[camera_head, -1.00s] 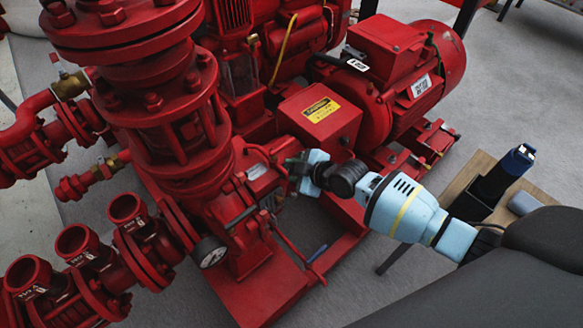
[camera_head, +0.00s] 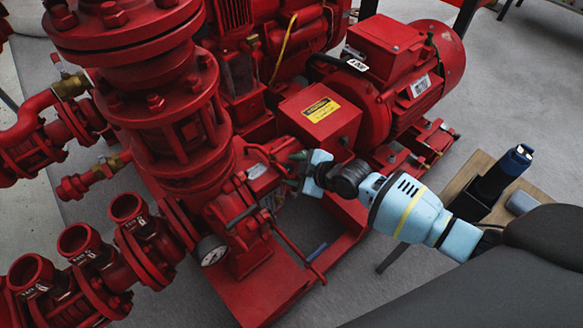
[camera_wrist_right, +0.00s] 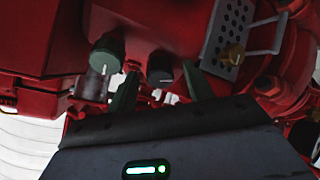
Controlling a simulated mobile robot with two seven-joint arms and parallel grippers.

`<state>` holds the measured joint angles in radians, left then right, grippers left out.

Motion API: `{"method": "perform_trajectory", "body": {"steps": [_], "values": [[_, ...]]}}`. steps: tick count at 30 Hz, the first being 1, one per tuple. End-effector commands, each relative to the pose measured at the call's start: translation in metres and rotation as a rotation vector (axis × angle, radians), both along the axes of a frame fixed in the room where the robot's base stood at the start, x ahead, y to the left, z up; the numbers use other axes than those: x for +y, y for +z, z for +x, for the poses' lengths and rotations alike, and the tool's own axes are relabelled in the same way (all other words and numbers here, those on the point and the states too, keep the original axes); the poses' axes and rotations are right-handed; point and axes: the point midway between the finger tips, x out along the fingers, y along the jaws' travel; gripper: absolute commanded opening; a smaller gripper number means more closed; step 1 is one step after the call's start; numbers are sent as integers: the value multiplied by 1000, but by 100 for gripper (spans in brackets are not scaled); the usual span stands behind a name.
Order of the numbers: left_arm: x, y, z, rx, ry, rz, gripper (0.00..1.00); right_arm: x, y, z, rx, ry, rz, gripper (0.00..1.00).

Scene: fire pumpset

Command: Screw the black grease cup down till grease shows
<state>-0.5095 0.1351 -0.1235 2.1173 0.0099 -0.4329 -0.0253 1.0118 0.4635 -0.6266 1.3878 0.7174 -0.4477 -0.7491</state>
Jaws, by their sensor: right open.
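The black grease cup (camera_wrist_right: 160,66) is a small dark cylinder under the red pump housing in the right wrist view. My right gripper (camera_wrist_right: 160,76) is open, with one green finger on each side of the cup. The fingers look apart from it, though depth is hard to judge. In the head view my right gripper (camera_head: 299,170) is at the pump's shaft section, and I cannot make out the black cup there. A grey-green cup (camera_wrist_right: 107,52) hangs left of the black one in the wrist view. No grease is visible. My left gripper is out of view.
The red pump casing (camera_head: 185,130) and a motor (camera_head: 390,85) flank the work spot. A red box with a yellow label (camera_head: 320,115) stands just behind. A pressure gauge (camera_head: 211,250) sits in front. A small wooden table (camera_head: 462,185) is at the right.

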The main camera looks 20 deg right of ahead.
Motion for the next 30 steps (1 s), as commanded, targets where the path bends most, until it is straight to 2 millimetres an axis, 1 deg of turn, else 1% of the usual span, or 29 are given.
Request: {"method": "perform_trajectory", "body": {"steps": [1,6,10,13,16,26,29,30], "values": [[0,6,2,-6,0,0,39,-5,8,-6,-2,0,-3,52],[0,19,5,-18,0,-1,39,-16,24,-26,-3,0,-2,52],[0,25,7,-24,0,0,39,-24,33,-38,-2,0,-3,52],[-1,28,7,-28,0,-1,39,-27,37,-44,-3,0,-2,52],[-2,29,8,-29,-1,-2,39,-28,38,-47,-1,0,-2,52],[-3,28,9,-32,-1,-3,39,-28,37,-49,2,0,0,52],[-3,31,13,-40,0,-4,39,-22,33,-60,18,-5,16,52],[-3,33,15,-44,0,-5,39,-19,30,-68,28,-9,27,52]]}}
